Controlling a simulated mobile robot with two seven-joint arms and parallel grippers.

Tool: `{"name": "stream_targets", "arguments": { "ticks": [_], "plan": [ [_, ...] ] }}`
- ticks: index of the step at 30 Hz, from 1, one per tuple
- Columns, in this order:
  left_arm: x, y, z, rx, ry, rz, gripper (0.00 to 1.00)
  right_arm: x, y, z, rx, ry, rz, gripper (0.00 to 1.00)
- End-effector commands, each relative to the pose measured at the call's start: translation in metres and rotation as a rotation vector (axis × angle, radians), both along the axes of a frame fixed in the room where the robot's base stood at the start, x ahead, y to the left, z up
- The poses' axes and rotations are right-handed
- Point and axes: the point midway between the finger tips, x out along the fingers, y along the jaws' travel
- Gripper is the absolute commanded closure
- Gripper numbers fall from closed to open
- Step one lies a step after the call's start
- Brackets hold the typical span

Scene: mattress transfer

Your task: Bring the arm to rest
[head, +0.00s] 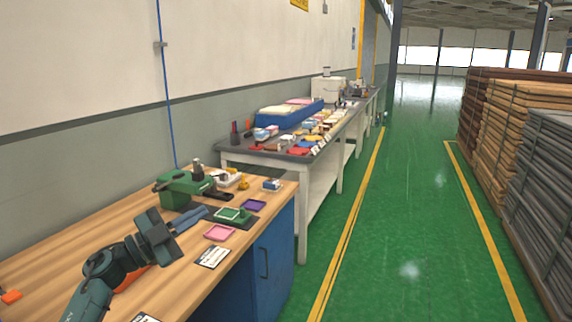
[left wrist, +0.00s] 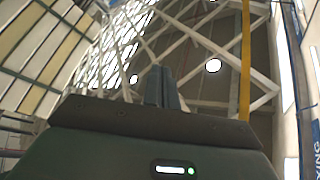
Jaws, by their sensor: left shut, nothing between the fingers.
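My left gripper (head: 192,218) comes in from the lower left in the head view, above the wooden workbench. Its two fingers are closed together with nothing between them. In the left wrist view the shut fingers (left wrist: 164,88) point up toward the roof beams, and no object shows near them. My right gripper is in neither view.
The wooden workbench (head: 60,242) holds a green machine (head: 188,189), a pink tray (head: 220,232), a purple tray (head: 253,205) and a green tray (head: 233,215). Behind it stands a grey table (head: 236,153) with many small items. Stacked slabs (head: 545,165) line the right. The green aisle (head: 400,230) is clear.

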Motion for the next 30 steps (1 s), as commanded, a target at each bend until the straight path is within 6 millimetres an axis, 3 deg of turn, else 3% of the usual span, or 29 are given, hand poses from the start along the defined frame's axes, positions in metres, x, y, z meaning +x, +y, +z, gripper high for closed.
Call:
{"name": "stream_targets", "arguments": {
  "ticks": [3, 6, 9, 15, 20, 26, 30],
  "plan": [
    [0.030, 0.047, 0.030, -0.189, -0.057, 0.274, 1.00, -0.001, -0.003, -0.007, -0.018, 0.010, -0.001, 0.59],
    [0.051, 0.091, 0.033, -0.300, -0.016, 0.504, 1.00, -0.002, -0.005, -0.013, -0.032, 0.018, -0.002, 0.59],
    [0.066, 0.126, 0.019, -0.358, 0.085, 0.686, 1.00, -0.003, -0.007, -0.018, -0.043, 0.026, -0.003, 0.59],
    [0.080, 0.162, -0.030, -0.368, 0.344, 0.899, 1.00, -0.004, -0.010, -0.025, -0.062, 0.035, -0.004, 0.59],
    [0.077, 0.165, -0.078, -0.316, 0.564, 0.961, 1.00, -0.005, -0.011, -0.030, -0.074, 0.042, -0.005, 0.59],
    [0.032, 0.123, -0.153, -0.266, 0.653, 0.908, 1.00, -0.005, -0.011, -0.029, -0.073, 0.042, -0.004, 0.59],
    [-0.015, 0.089, -0.208, -0.236, 0.741, 0.863, 1.00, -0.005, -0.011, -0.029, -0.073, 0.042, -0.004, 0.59]
  ]
}}
